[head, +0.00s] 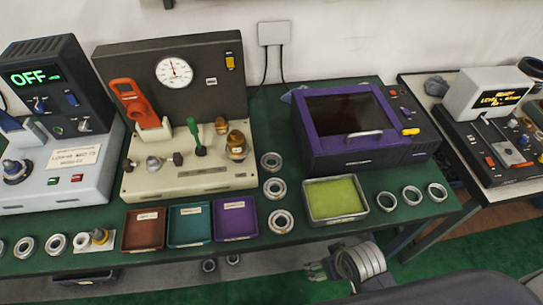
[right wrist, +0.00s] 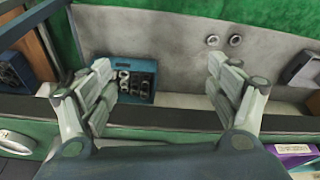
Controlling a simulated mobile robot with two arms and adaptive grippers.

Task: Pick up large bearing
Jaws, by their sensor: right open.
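Bearing rings lie on the green bench in the head view. Three form a column left of the purple machine: a back ring (head: 271,162), a middle ring (head: 274,188) and a front ring (head: 280,222). Three more (head: 411,196) lie in a row at the right, and several (head: 56,244) lie at the front left. I cannot tell surely which is the large bearing. My right gripper (head: 318,270) is beyond the bench's front edge, below the green tray. In the right wrist view it (right wrist: 160,72) is open and empty. My left gripper is not in view.
A metal tray with a green pad (head: 363,213) and brown (head: 144,246), teal (head: 171,240) and purple (head: 218,239) trays line the front. The purple machine (head: 307,160) stands behind. Below the bench, a blue crate (right wrist: 146,60) holds rings, with two rings (right wrist: 212,41) beside it.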

